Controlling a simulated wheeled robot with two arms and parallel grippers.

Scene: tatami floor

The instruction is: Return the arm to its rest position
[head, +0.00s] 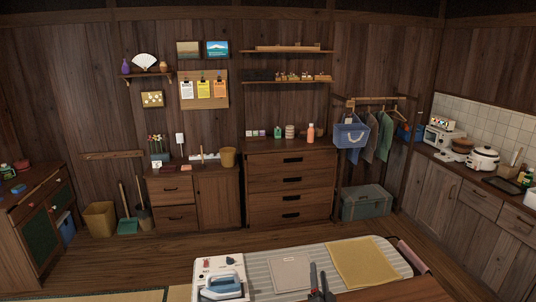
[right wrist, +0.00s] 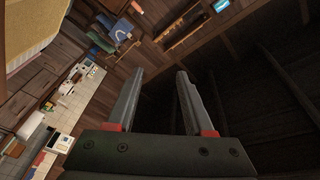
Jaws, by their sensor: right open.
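My right gripper (head: 319,281) shows at the bottom of the head view, in front of the ironing board (head: 258,268). In the right wrist view its two fingers (right wrist: 156,95) stand apart with nothing between them. The wrist view is tilted, with the dark upper part of the room behind the fingers. My left gripper is in neither view.
On the board are an iron (head: 221,285), a grey folded cloth (head: 290,273) and a yellow cloth (head: 362,262). A brown wooden surface (head: 395,291) is at the bottom right. Drawers (head: 291,185) stand against the back wall, with open floor (head: 150,262) in front.

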